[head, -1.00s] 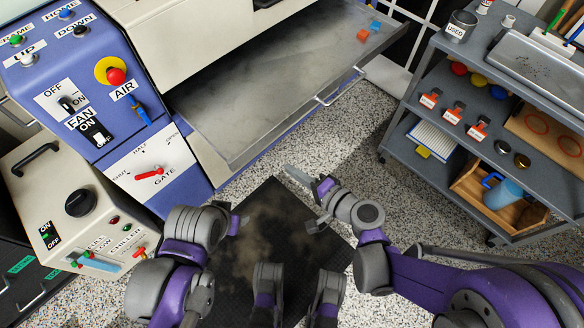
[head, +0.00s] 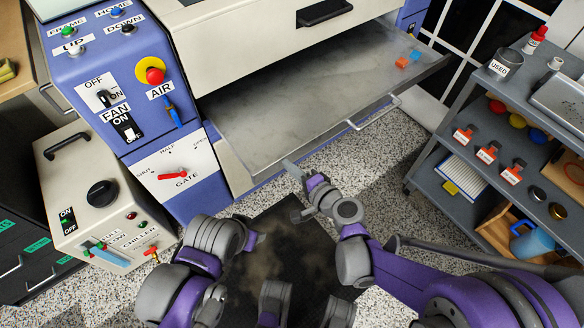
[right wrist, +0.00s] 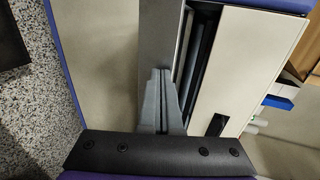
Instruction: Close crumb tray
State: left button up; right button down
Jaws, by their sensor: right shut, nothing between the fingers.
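The crumb tray (head: 300,112) is a wide, dusty grey metal tray, slid out from under the cream and blue machine. Its bar handle (head: 374,114) is on its front edge. A small orange piece (head: 402,62) and a blue piece (head: 414,56) lie at its far right. My right gripper (head: 292,170) is shut and empty, near the tray's front left edge and left of the handle; whether it touches is unclear. Its closed fingers (right wrist: 160,98) also show in the right wrist view. My left gripper (head: 253,241) is low, away from the tray; its fingers are mostly hidden.
A grey trolley (head: 440,165) with stamps and containers stands on the right. A cream chiller box (head: 97,200) stands on the left, beside the machine's control panel (head: 120,75). A black mat (head: 275,240) lies below my arms. Speckled floor is free between tray and trolley.

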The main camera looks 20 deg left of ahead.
aim_at(240, 117)
jog(key=w+a, duration=0.5)
jog(key=a, duration=0.2)
jog(key=w+a, duration=0.5)
jog(key=a, duration=0.2)
jog(key=w+a, duration=0.5)
jog(key=a, duration=0.3)
jog(key=shift+w+b, duration=0.3)
jog(key=shift+w, duration=0.1)
jog(key=shift+d, duration=0.15)
jog(key=shift+s+d, duration=0.1)
